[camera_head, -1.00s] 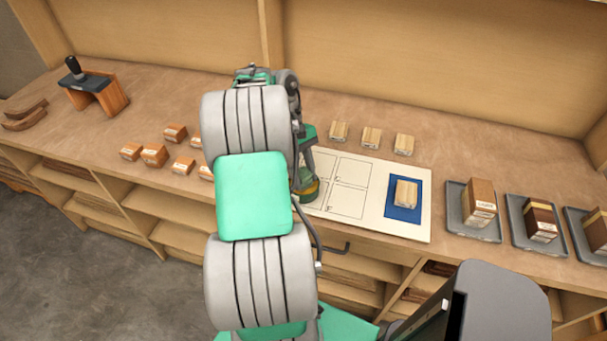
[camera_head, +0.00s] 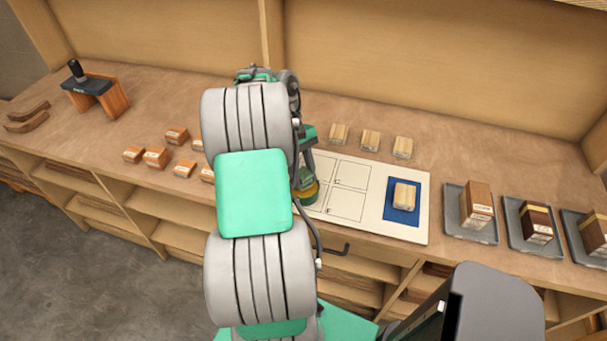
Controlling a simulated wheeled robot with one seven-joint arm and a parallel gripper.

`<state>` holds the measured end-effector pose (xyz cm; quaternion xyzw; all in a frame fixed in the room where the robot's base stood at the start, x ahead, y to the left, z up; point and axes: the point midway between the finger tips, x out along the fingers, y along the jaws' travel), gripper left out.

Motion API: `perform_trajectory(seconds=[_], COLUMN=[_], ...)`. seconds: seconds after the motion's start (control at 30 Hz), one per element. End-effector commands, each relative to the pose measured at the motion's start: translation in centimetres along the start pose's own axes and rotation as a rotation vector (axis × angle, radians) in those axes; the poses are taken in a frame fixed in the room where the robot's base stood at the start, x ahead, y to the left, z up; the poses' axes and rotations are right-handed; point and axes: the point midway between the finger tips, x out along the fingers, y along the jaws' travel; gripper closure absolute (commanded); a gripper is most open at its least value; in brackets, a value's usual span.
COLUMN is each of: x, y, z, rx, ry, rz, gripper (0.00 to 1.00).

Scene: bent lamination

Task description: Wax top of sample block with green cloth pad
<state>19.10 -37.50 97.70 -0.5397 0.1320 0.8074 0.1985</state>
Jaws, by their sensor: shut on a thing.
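My gripper (camera_head: 304,178) is at the left part of the white board, mostly hidden behind my arm. A pale wooden sample block (camera_head: 405,193) sits on the blue square (camera_head: 402,217) at the right of the white board (camera_head: 372,225), to the right of my gripper. Its top is bare and nothing touches it.
Three pale blocks (camera_head: 370,140) stand behind the board. Several orange-brown blocks (camera_head: 155,157) lie to the left. Grey trays (camera_head: 462,231) with darker blocks are at the right. A wooden stand with a black handle (camera_head: 90,90) is at the far left. The board's outlined cells look empty where visible.

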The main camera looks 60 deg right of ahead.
Motion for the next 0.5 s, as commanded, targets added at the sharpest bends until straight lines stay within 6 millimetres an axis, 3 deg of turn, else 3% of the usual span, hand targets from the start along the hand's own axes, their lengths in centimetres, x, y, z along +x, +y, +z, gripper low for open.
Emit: perform_trajectory(seconds=[0.03,0.5], x=[-0.9,-4.7], y=[0.0,0.0], z=[0.4,1.9], rx=[0.0,0.001], ry=[0.0,0.001], rz=[0.0,0.0], gripper=[0.97,0.97])
